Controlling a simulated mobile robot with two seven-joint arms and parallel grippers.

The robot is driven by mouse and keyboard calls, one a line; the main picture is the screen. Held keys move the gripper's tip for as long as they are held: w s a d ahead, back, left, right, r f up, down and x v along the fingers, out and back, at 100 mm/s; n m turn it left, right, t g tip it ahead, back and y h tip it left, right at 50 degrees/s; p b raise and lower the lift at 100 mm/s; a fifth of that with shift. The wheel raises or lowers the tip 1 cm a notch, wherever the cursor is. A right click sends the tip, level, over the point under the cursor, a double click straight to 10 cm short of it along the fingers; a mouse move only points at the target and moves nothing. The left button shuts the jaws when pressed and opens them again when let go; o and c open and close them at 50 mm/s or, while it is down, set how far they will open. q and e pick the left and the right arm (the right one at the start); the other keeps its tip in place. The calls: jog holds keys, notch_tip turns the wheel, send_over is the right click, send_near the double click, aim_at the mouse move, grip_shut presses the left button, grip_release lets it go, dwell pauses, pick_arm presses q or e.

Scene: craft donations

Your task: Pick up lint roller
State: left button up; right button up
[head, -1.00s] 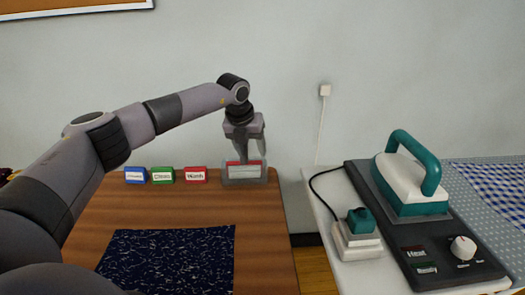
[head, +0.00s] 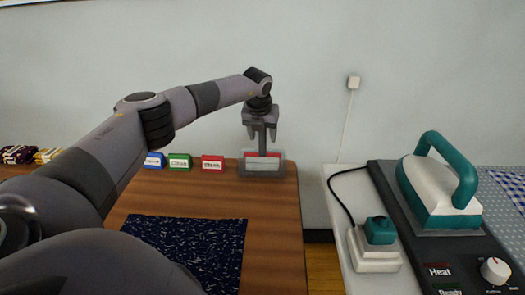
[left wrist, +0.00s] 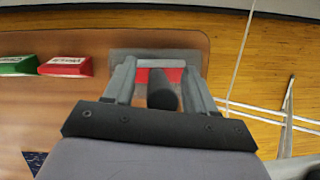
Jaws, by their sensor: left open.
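A dark grey upright handle (head: 262,144), apparently the lint roller's, rises from a grey holder (head: 247,170) with a red and white label at the table's back right corner. In the left wrist view the handle (left wrist: 162,90) shows as a dark cylinder between the fingers, with a gap on each side. My left gripper (head: 262,138) is open, pointing down, above the holder with its fingers either side of the handle's upper part. The roller's lower part is not clear to see. My right gripper is not in view.
Blue (head: 154,161), green (head: 180,163) and red (head: 212,164) labelled blocks stand left of the holder. A dark speckled cloth (head: 185,245) lies on the wooden table. Across a gap at right, another table bears a teal-handled press (head: 440,185) and a plug with cord (head: 375,250).

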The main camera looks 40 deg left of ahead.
pick_arm(q)
grip_shut()
jog(key=shift+r, duration=0.1)
